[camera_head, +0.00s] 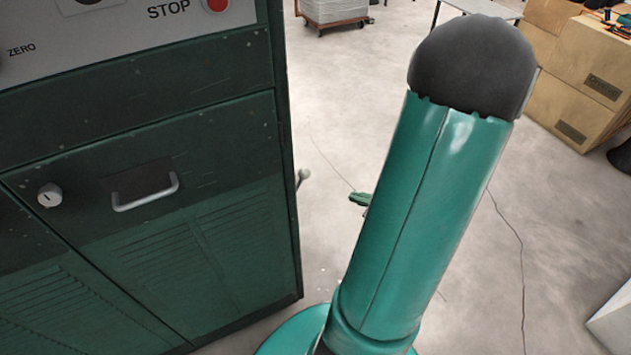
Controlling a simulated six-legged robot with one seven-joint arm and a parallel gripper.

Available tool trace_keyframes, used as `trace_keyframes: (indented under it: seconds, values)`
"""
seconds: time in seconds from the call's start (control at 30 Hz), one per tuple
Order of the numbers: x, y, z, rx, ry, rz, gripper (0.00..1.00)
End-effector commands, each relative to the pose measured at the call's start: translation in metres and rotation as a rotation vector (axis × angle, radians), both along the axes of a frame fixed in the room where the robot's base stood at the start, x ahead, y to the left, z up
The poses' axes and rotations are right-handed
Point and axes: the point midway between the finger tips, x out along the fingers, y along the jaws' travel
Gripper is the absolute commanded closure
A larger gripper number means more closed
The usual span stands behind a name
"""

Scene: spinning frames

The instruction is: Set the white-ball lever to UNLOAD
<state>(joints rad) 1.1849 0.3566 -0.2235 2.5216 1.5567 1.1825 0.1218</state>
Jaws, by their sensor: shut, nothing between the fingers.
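The white-ball lever (303,175) sticks out from the right side of the dark green machine cabinet (285,120). Its pale ball and a short bit of its stem show at the cabinet's edge; the rest is hidden. No UNLOAD mark is visible, so I cannot tell which position the lever is in. My gripper (359,199) shows only as a small green piece at the left edge of my teal arm, which hides most of it. It is shut and empty, to the right of the lever and apart from it in the picture.
The cabinet front has a bar handle (146,193), a round lock (49,195) and a red STOP button (215,4). Cardboard boxes (575,75) stand at the back right, and a wheeled cart (335,14) at the back. The concrete floor (340,110) between is mostly clear.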

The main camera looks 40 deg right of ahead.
Motion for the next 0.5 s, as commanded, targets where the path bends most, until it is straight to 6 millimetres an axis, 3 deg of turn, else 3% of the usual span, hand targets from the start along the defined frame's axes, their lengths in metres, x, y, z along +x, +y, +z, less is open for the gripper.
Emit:
trace_keyframes:
  seconds: [0.27, 0.5]
  values:
    - [0.01, 0.001, -0.005, 0.001, 0.0, 0.004, 1.0]
    - [0.048, 0.007, -0.024, 0.004, 0.002, 0.006, 1.0]
